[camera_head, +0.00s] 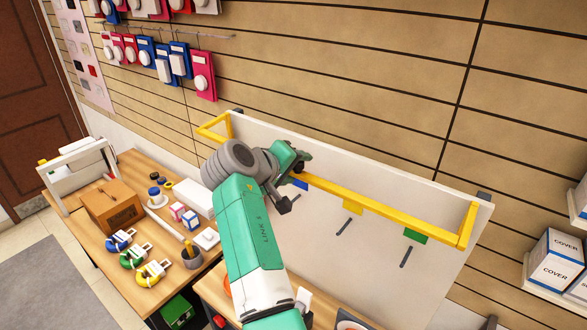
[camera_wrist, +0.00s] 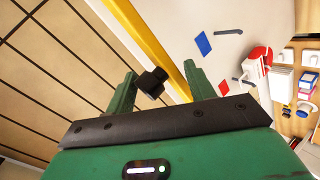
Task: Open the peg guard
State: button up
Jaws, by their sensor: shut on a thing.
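The peg guard is a yellow bar frame (camera_head: 400,208) across the white peg board (camera_head: 270,133), with side arms at both ends. My gripper (camera_head: 298,160) is at the bar, left of its middle. In the wrist view, my gripper's green fingers (camera_wrist: 162,80) stand on either side of a small black block (camera_wrist: 152,82) and the yellow bar (camera_wrist: 150,45). The gripper is shut on the guard there; the exact contact is hard to see. Dark pegs (camera_head: 342,227) stick out of the board below blue, yellow (camera_head: 353,208) and green (camera_head: 415,236) markers.
A wooden table (camera_head: 130,215) at left holds a cardboard box (camera_head: 112,206), coloured rolls (camera_head: 153,273) and small boxes. Packets (camera_head: 204,75) hang on the slatted wall above. Cover boxes (camera_head: 556,255) stand on a shelf at right. Space in front of the guard's right half looks clear.

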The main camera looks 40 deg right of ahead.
jog(key=shift+d+f, duration=0.15)
jog(key=shift+f, duration=0.1)
jog(key=o, duration=0.9)
jog(key=shift+c, duration=0.2)
jog(key=shift+r, duration=0.2)
jog(key=shift+c, duration=0.3)
jog(key=b+v, duration=0.2)
jog(key=v, duration=0.5)
jog(key=shift+a, duration=0.35)
jog(key=shift+s+r, duration=0.1)
